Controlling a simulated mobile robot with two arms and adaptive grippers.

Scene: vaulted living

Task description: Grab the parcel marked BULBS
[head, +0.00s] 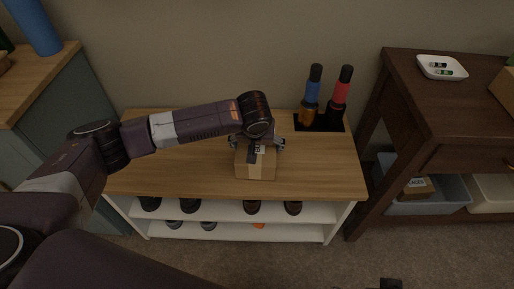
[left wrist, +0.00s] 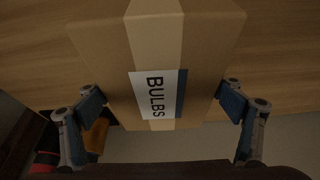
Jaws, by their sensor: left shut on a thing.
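The parcel marked BULBS (head: 256,168) is a brown cardboard box with a paler tape strip, on the wooden top of a low shoe bench. In the left wrist view the parcel (left wrist: 205,50) fills the middle, and its white label reads BULBS. My left gripper (head: 257,146) is over the back part of the parcel, shut on it. In the left wrist view the fingers of the left gripper (left wrist: 161,102) are at its two sides. A small dark piece at the bottom edge of the head view may be my right gripper; its jaws cannot be made out.
Umbrellas with blue and red parts (head: 339,96) stand in a slot at the bench's (head: 330,175) back right. Shoes fill the shelves below. A dark side table (head: 420,100) at right bears a white dish (head: 442,68); a grey bin (head: 440,199) below holds another labelled box (head: 417,188).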

